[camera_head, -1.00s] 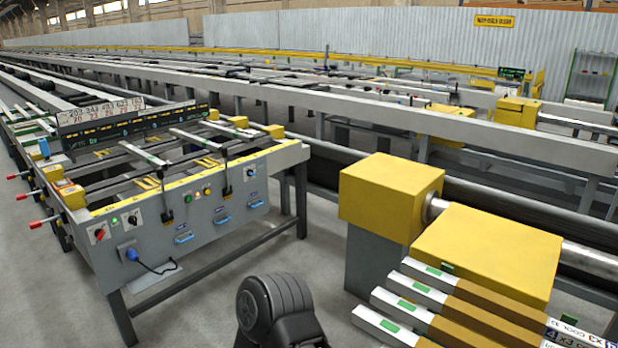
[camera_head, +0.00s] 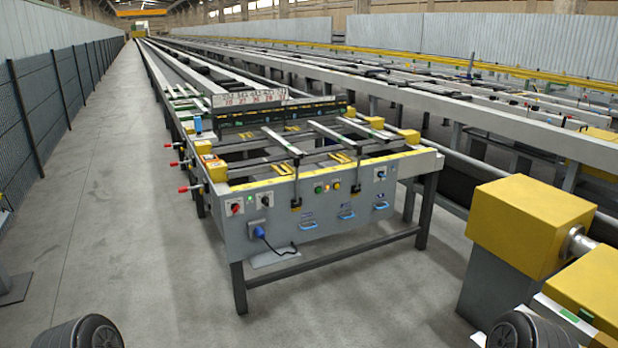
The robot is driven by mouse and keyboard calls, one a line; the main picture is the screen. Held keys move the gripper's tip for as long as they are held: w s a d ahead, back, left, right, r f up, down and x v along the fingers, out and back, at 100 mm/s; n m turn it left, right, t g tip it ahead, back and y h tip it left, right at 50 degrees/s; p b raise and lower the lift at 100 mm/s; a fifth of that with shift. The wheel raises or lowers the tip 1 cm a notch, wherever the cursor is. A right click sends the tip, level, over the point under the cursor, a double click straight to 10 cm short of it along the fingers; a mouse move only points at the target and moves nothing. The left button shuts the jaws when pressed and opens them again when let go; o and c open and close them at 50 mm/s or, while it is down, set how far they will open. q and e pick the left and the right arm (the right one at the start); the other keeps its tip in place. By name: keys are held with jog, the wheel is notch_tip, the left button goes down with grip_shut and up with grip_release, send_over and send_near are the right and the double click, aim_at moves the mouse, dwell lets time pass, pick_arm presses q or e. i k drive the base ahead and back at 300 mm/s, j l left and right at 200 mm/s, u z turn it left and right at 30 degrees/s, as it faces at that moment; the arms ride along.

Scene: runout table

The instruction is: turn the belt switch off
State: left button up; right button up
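The runout table's grey front panel (camera_head: 300,222) stands in the middle of the head view. At its left end is a red rotary switch (camera_head: 235,208) on a pale plate, with a black rotary switch (camera_head: 266,201) beside it. Another small dark switch (camera_head: 381,174) is near the right end. A green button or lamp (camera_head: 318,189) and a yellow one (camera_head: 336,186) sit between them. Which is the belt switch, and the knob positions, I cannot read. Neither gripper is in view. Dark rounded parts of my arms show at the bottom edge, well short of the panel.
A blue plug (camera_head: 259,232) with a cable hangs on the panel. Red-tipped handles (camera_head: 184,189) stick out from the table's left side. Yellow box-shaped machine parts (camera_head: 528,222) stand at the right. The floor (camera_head: 110,230) at left is clear up to a mesh fence (camera_head: 40,110).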

aim_at(234, 207)
jog(key=i+z, duration=0.1)
jog(key=i, duration=0.65)
jog(key=i+z, duration=0.15)
jog(key=i, duration=0.65)
jog(key=i+j+z, duration=0.1)
jog(key=i, duration=0.65)
